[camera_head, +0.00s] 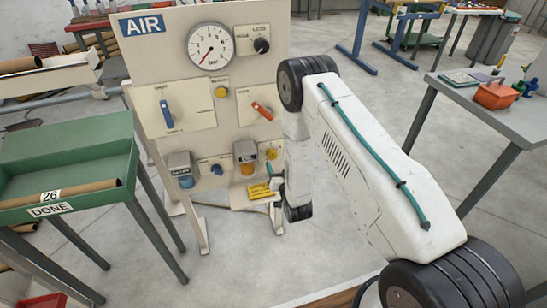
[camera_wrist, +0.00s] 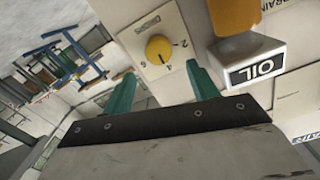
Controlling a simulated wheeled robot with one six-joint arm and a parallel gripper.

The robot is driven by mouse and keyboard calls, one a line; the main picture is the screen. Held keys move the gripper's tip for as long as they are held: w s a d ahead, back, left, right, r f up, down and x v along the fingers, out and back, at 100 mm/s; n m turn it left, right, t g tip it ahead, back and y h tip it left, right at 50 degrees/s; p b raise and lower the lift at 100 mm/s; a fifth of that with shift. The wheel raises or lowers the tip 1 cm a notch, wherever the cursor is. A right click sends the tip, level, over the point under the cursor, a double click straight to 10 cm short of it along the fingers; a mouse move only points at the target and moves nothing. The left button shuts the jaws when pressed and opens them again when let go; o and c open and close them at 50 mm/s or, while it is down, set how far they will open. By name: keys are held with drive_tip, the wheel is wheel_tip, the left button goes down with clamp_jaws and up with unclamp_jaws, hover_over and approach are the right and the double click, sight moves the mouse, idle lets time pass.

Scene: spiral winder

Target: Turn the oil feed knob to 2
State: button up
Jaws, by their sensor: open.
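The oil feed knob (camera_wrist: 158,48) is a round yellow knob on a small cream dial plate (camera_wrist: 147,32) with printed numbers, seen turned over in the wrist view. A 2 shows to its right; its exact setting is too small to read. The knob also shows in the head view (camera_head: 271,153), at the panel's lower right. My gripper (camera_wrist: 161,71) is open, its two green fingers apart and empty, with the knob seen beyond the gap between them. I cannot tell any contact. In the head view my wrist hides most of the gripper.
The oil unit (camera_wrist: 254,62), with an amber bowl, stands close beside the dial. The AIR panel (camera_head: 200,85) also carries a gauge (camera_head: 211,46), a blue lever (camera_head: 167,113) and a red lever (camera_head: 262,110).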

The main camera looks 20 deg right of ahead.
sight(273, 156)
drive_tip(key=w, duration=0.7)
drive_tip(key=shift+f, duration=0.35)
drive_tip(key=c, duration=1)
